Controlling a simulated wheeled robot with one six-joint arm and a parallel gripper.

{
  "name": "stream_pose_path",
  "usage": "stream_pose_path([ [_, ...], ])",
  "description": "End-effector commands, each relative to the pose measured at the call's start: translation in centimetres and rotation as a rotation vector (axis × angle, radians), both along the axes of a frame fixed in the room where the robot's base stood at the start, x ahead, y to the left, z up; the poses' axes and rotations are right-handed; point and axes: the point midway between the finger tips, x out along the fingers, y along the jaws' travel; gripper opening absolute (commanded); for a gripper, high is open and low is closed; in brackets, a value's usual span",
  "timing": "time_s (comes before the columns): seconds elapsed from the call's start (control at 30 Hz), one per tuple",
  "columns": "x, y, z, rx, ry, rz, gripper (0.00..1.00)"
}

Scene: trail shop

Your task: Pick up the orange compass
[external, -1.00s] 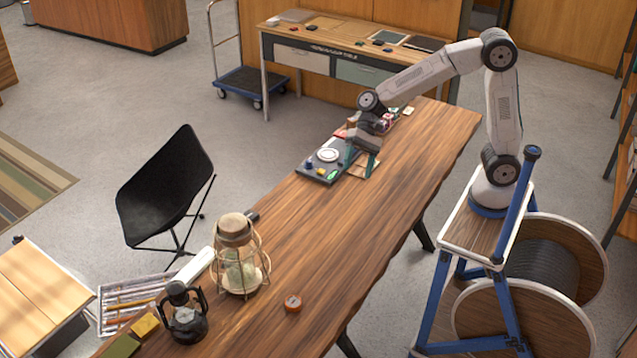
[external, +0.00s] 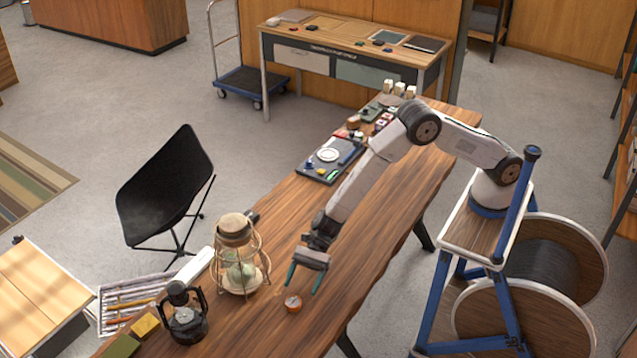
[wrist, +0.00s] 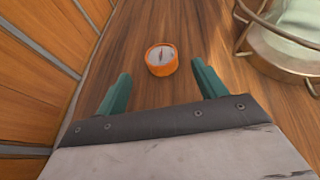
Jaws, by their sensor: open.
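The orange compass (external: 293,304) is a small round piece with a pale dial, lying face up on the wooden table (external: 400,200). My gripper (external: 304,286) is open and empty, above the table close to the compass. In the wrist view the compass (wrist: 161,59) lies ahead of the two green fingertips, between their lines and a little beyond them. My gripper (wrist: 160,85) does not touch it. Nothing hides the compass in the wrist view.
A caged lantern (external: 238,262) stands left of the compass, and its base (wrist: 285,50) shows at the wrist view's upper right. A small black lantern (external: 183,312) is farther left. A dark tray (external: 326,165) with small items lies up the table. The table right of the compass is bare.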

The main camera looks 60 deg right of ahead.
Motion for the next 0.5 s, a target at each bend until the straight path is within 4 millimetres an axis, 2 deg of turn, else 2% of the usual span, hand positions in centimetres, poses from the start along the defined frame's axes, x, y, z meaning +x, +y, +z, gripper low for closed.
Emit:
stream_pose_path([
  [0.3, -0.5, 4.1, -1.8, 0.000, -0.001, 0.002, 0.70],
  [0.5, -0.6, 5.1, -2.2, 0.000, -0.001, 0.001, 0.70],
])
